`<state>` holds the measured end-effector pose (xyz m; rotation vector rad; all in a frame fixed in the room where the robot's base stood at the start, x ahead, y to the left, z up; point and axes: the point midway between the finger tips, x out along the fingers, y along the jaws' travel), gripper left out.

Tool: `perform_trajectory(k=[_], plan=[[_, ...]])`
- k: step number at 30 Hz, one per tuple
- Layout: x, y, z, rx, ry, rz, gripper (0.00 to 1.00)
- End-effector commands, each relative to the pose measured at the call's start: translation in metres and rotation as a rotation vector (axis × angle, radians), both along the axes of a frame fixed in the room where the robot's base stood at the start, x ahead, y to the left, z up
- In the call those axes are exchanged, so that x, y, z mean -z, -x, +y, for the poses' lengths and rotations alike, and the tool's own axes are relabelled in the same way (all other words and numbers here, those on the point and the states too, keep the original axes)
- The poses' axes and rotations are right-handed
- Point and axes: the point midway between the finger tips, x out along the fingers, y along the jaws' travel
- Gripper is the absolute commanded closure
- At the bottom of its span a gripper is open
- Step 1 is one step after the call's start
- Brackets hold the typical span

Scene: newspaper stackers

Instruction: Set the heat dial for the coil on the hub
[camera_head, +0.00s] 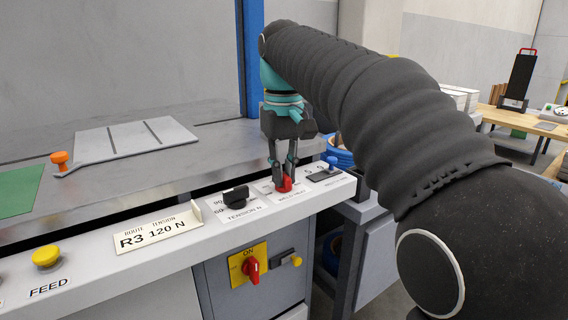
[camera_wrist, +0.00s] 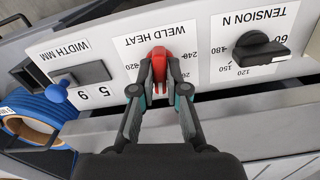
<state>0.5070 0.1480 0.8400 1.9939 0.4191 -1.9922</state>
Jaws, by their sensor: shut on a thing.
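The weld heat dial is a red knob (camera_head: 285,184) on a white labelled plate on the machine's front panel. My gripper (camera_head: 283,172) points down at the knob. In the wrist view my gripper's fingertips (camera_wrist: 161,88) are closed on both sides of the red knob. The fingers hide part of the scale. A blue coil (camera_wrist: 42,112) shows at the left of the wrist view, and partly behind my gripper in the head view (camera_head: 340,157).
A black tension knob (camera_head: 236,196) stands close to the left of the red knob. A width slider with a blue knob (camera_head: 331,162) is to its right. A card (camera_head: 157,231) reads R3 120 N. A yellow FEED button (camera_head: 47,256) and red ON switch (camera_head: 251,268) are nearby.

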Motion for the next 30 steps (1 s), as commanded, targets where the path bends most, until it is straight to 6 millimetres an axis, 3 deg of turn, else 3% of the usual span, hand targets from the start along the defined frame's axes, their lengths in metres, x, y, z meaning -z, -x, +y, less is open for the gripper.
perform_trajectory(k=[15,30], plan=[[-0.0028,0.0,0.0,0.417,0.0,0.002,1.0],[-0.0002,-0.0002,0.0001,0.6,0.0,0.001,1.0]])
